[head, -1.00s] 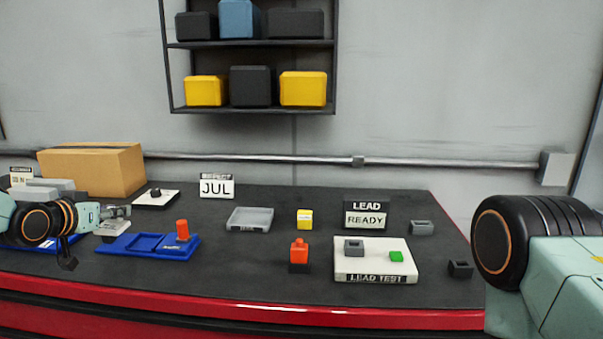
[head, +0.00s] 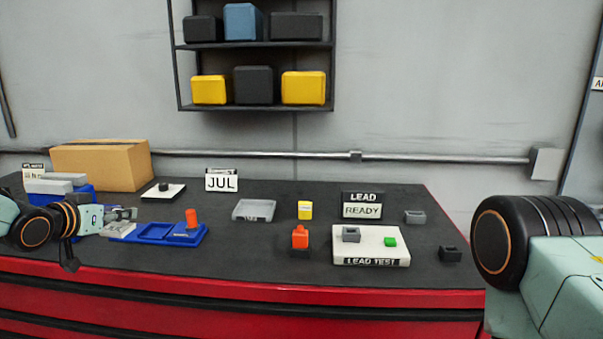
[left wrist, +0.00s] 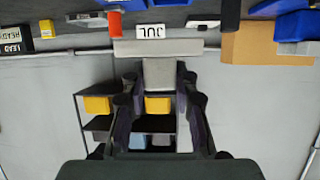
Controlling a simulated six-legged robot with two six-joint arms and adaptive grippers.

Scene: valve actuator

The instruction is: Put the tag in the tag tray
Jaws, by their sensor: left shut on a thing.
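My left gripper (head: 124,214) is at the left, level with the left end of a blue tray. It is shut on a light grey T-shaped piece (left wrist: 158,72), which sits between the fingers in the left wrist view.
A yellow block (head: 305,210), an orange-and-black piece (head: 300,239) and a white LEAD TEST plate (head: 370,246) stand to the right. A JUL sign (head: 221,181) and cardboard box (head: 101,165) stand behind.

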